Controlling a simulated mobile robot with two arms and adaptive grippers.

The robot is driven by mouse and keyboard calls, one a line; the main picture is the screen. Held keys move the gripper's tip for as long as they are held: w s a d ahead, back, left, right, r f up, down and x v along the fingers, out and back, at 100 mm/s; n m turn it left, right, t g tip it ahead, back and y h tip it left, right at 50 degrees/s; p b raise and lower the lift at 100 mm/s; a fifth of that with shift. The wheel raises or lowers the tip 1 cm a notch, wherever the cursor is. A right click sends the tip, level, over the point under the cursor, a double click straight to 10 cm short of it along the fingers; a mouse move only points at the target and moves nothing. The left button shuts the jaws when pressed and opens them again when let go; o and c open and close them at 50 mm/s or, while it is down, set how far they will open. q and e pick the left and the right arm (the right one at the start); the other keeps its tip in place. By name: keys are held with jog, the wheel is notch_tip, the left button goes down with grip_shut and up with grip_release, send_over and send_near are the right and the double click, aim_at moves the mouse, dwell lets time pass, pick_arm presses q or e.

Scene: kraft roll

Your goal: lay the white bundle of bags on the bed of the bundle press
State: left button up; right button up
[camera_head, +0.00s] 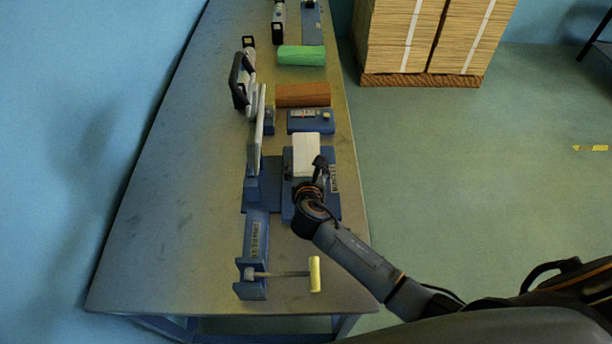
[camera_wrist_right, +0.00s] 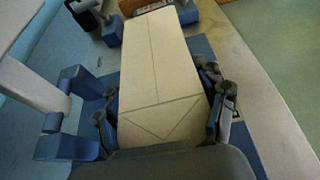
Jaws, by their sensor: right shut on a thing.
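The white bundle of bags (camera_head: 305,152) is a pale block with fold lines on its near end in the right wrist view (camera_wrist_right: 155,62). My right gripper (camera_head: 312,178) is shut on its near end, one finger on each side in the wrist view (camera_wrist_right: 165,108). The bundle lies over the blue bed of the bundle press (camera_head: 290,206); I cannot tell whether it touches the bed. The press has an upright pale plate (camera_head: 255,135) to the left of the bundle and a lever with a yellow handle (camera_head: 315,274) in front. My left gripper is not in view.
A blue control box (camera_head: 311,121) sits just behind the bundle. Brown (camera_head: 302,95) and green (camera_head: 302,55) bundles lie farther back. A black-handled device (camera_head: 241,80) stands at their left. The table's left side (camera_head: 170,210) is clear. Stacked cartons stand beyond the table.

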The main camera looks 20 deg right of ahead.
jog(key=shift+a+f, duration=0.2)
jog(key=shift+f, duration=1.5)
jog(key=shift+s+f+b, duration=0.1)
jog(key=shift+b, duration=0.2)
jog(key=o, duration=1.4)
jog(key=shift+s, duration=0.1)
jog(key=v, duration=1.2)
